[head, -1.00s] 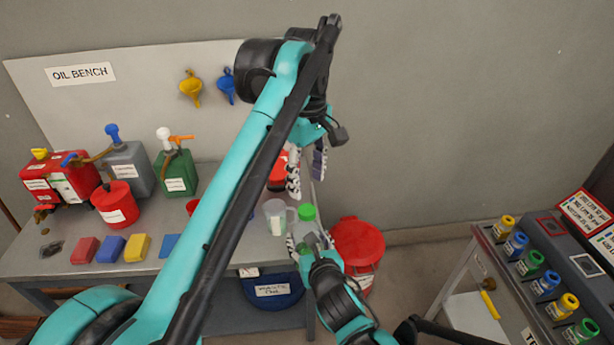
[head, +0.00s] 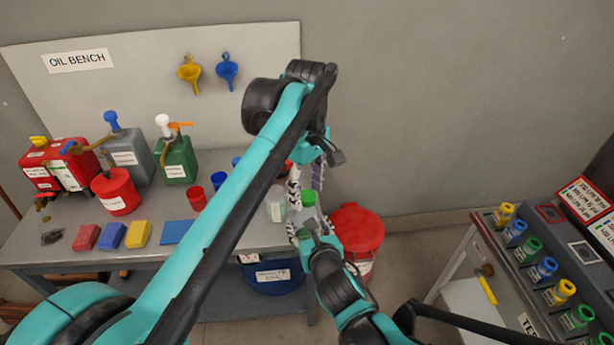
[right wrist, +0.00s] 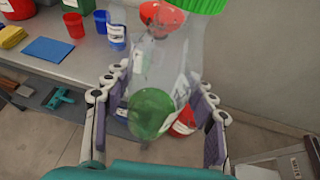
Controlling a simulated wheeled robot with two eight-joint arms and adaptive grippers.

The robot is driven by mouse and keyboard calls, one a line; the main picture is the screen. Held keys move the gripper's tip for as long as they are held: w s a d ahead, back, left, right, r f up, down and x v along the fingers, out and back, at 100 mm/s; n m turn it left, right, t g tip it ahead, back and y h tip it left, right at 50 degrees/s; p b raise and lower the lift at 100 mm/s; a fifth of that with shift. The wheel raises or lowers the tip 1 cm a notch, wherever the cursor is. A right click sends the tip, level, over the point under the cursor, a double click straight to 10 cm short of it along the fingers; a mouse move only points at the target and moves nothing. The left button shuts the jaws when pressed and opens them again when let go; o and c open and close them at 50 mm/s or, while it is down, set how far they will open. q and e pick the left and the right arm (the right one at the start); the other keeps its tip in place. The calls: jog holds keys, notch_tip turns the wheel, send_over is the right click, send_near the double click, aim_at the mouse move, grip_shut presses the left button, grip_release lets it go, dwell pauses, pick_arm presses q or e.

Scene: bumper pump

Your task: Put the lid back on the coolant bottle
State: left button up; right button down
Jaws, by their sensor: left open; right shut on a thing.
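The coolant bottle (right wrist: 180,60) is clear, with a label and green at its bottom. My right gripper (right wrist: 160,125) is shut on it, one finger on each side; the bottle looks tilted in the right wrist view. A green lid (right wrist: 205,5) shows at the bottle's top, cut by the picture edge. In the head view the green lid (head: 308,198) sits just above my right gripper (head: 304,235). My left gripper (head: 306,178) is open, fingers pointing down, just above the lid. I cannot tell whether they touch it or how fully the lid is seated.
The oil bench (head: 150,240) on the left holds pumps, sponges, cups and a clear jug (head: 275,208) close beside my right gripper. A red-lidded bucket (head: 357,228) stands on the floor behind.

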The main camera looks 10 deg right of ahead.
pick_arm(q)
jog(key=shift+f, duration=0.3)
